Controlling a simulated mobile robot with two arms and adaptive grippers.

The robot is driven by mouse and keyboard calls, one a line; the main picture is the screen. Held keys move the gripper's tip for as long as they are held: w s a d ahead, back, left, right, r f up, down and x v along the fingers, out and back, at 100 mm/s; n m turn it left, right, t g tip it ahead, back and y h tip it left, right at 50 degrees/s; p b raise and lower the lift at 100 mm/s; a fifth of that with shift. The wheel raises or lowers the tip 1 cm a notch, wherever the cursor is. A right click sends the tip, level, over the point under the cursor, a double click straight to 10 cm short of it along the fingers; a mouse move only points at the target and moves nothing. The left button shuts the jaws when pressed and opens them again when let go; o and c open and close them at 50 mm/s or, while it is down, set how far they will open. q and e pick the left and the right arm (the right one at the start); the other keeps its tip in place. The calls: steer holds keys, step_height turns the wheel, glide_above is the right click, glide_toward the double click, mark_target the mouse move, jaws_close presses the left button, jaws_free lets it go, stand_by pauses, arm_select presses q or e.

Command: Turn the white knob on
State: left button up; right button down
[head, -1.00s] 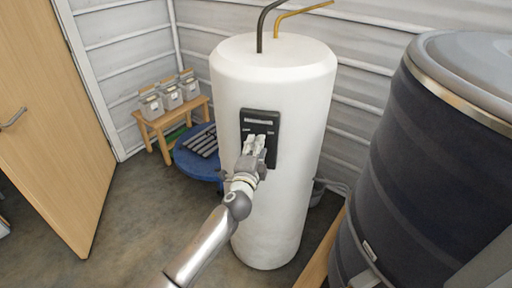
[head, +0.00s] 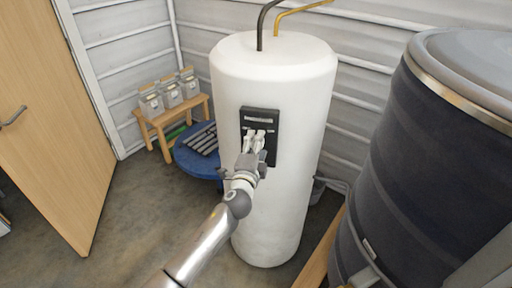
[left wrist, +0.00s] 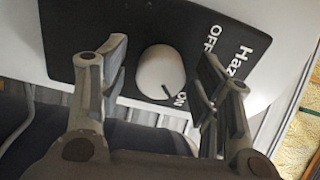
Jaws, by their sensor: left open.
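The white knob (left wrist: 160,72) sits on a black panel (left wrist: 75,30) in the left wrist view. A short dark mark on the knob's lower edge lies close to the ON lettering; OFF is printed further up. The panel (head: 260,116) is mounted on a tall white cylindrical tank (head: 274,78) in the head view, where the gripper hides the knob. My left gripper (head: 258,138) is open in front of the panel. Its fingers stand on either side of the knob, with visible gaps in the wrist view. My right gripper is not in view.
A large dark drum (head: 425,165) stands at the right. A wooden door (head: 50,120) is at the left. A blue round object (head: 190,162) and a wooden stand (head: 158,122) with several small containers are behind left. Floor left of the tank is clear.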

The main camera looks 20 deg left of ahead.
arm_select(q)
steer(key=shift+s, duration=0.1)
steer(key=s+d, duration=0.1)
steer(key=s, duration=1)
steer(key=shift+s, duration=0.4)
